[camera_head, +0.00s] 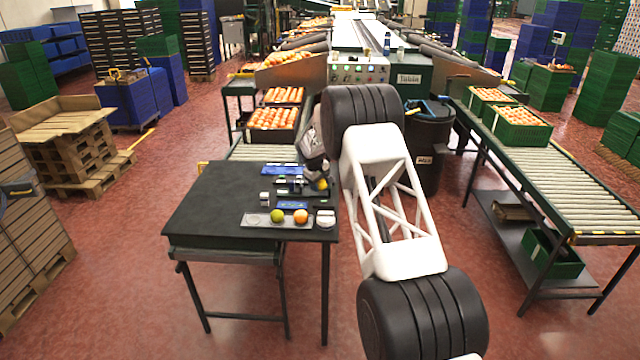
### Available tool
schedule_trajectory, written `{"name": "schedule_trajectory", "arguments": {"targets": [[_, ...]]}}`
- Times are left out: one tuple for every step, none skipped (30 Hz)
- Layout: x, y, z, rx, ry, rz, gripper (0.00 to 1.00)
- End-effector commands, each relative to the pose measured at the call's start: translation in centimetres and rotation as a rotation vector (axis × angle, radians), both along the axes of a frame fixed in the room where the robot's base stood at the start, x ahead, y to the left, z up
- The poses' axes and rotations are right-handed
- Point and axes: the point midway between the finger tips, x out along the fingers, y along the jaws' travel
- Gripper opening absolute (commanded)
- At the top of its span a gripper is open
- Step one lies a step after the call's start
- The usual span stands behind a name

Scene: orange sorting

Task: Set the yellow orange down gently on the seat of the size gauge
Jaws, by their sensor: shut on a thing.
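My gripper (316,175) is over the right side of the dark table, partly hidden behind my own arm. A small patch of the yellow orange (322,184) shows at its fingertips, and the gripper is shut on it. A dark device with pale parts (288,181), which looks like the size gauge, stands just left of the gripper. Its seat is too small to make out, and I cannot tell whether the orange touches it.
A blue tray (282,170) lies behind. The table's left side is clear.

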Motion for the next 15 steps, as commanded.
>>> {"name": "schedule_trajectory", "arguments": {"targets": [[-0.4,-0.1,-1.3,-0.002,0.014,0.0,0.65],[-0.41,-0.1,-1.33,-0.002,0.014,0.0,0.69],[-0.41,-0.11,-1.35,-0.003,0.014,0.0,0.75],[-0.42,-0.13,-1.37,-0.003,0.014,0.0,0.8],[-0.41,-0.14,-1.39,-0.003,0.014,0.0,0.84],[-0.4,-0.17,-1.41,-0.003,0.014,0.0,0.89],[-0.39,-0.19,-1.42,-0.003,0.014,0.0,0.9],[-0.38,-0.22,-1.43,-0.003,0.014,0.0,0.9],[-0.37,-0.26,-1.44,-0.003,0.014,0.0,0.89],[-0.36,-0.28,-1.46,-0.003,0.014,0.0,0.89],[-0.35,-0.3,-1.47,-0.003,0.014,0.0,0.88],[-0.34,-0.33,-1.47,-0.004,0.014,0.0,0.88],[-0.33,-0.35,-1.49,-0.004,0.013,-0.001,0.87],[-0.34,-0.38,-1.5,-0.004,0.013,-0.001,0.87],[-0.33,-0.4,-1.51,-0.004,0.013,-0.001,0.86]]}}
